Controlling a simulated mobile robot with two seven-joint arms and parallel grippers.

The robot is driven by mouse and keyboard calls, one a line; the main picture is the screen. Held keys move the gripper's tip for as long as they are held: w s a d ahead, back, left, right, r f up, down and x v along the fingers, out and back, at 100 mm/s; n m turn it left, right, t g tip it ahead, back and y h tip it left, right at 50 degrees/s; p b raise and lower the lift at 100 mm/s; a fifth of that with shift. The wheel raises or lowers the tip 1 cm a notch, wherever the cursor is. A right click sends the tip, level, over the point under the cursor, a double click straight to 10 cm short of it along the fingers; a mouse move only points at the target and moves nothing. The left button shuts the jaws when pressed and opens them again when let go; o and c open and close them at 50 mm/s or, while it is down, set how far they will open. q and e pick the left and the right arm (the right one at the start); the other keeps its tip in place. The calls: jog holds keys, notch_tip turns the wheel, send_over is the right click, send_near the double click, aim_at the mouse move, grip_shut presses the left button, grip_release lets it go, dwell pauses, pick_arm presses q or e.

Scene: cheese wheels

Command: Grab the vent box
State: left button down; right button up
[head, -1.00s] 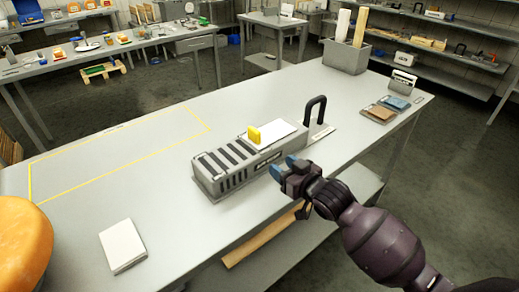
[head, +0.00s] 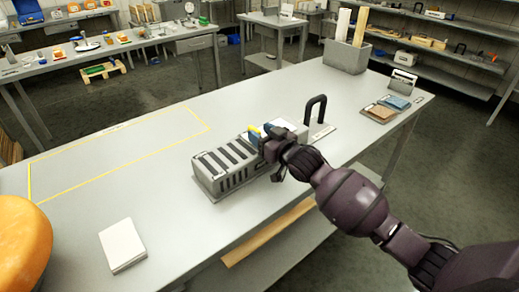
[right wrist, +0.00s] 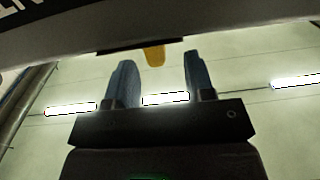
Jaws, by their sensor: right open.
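The vent box (head: 232,163) is a long grey box with dark slots along its top and side. It lies near the front edge of the table in the head view. A yellow tab (head: 254,133) stands on its top, partly hidden by my right gripper (head: 264,132). In the right wrist view, the two blue fingers of the right gripper (right wrist: 157,62) are apart. The yellow tab (right wrist: 154,52) shows in the gap between them, and I cannot tell whether either finger touches it. My left gripper is not in view.
A black handle (head: 316,109) stands behind the box. A yellow outline (head: 120,163) marks clear table on the left. An orange cheese wheel (head: 22,240) and a white block (head: 122,245) are at the front left. A grey bin (head: 346,57) stands at the far end.

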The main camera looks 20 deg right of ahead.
aim_at(254, 128)
jog(key=shift+x, duration=1.85)
jog(key=shift+f, duration=0.15)
jog(key=shift+c, duration=0.3)
grip_shut()
jog(key=shift+r, duration=0.2)
